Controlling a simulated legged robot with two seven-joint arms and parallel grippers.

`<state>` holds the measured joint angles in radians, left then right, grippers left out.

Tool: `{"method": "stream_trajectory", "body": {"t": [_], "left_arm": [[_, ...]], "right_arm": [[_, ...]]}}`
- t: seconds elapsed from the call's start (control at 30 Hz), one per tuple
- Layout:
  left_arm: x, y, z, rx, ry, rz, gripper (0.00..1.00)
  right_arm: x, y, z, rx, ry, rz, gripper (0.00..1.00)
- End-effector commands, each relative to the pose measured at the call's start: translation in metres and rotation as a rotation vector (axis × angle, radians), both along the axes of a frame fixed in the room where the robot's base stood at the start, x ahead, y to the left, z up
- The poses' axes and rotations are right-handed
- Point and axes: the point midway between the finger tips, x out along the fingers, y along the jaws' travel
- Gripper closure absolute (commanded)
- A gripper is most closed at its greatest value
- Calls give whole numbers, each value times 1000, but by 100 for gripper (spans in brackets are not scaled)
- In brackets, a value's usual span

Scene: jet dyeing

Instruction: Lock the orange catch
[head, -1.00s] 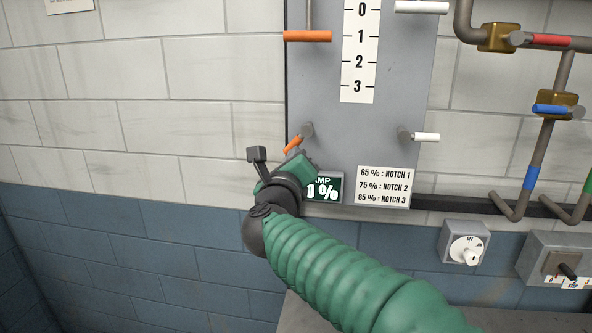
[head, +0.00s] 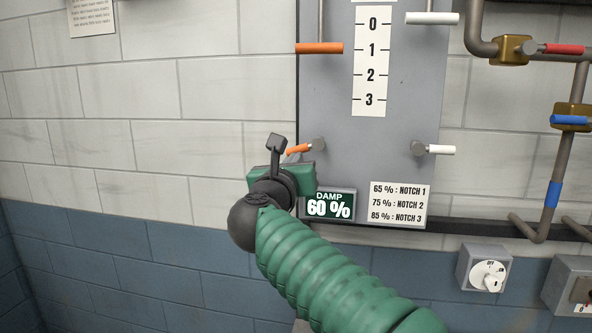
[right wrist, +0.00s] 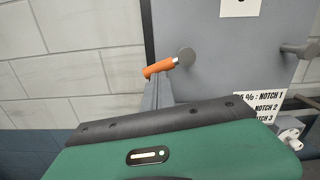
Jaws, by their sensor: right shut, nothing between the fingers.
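The orange catch (head: 300,149) is a short orange lever on a grey pivot at the lower left of the grey panel. It points left and slightly down. It also shows in the right wrist view (right wrist: 160,67). My right gripper (right wrist: 154,86) is shut and empty. Its fingertips are at the underside of the catch's outer end and look to be touching it. In the head view the right gripper (head: 291,163) is just below the catch, its fingers mostly hidden by its own body. My left gripper is not in view.
An orange bar handle (head: 320,48) is higher on the panel (head: 420,90), beside a 0 to 3 scale (head: 372,62). A white catch (head: 440,150) points right. A display (head: 329,205) reads DAMP 60 %. Pipes with coloured handles stand right.

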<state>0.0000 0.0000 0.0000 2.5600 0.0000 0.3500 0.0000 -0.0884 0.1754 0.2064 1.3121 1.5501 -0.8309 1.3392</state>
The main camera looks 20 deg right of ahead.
Motion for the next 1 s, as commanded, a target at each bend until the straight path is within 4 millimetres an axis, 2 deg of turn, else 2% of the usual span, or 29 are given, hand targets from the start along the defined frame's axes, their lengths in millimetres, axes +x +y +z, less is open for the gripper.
{"method": "stream_trajectory", "body": {"t": [0.4, 1.0], "left_arm": [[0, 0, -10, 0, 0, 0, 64], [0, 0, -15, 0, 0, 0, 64]], "right_arm": [[3, 3, 4, 102, -62, 1, 100], [4, 6, 8, 165, -102, 3, 100]]}}
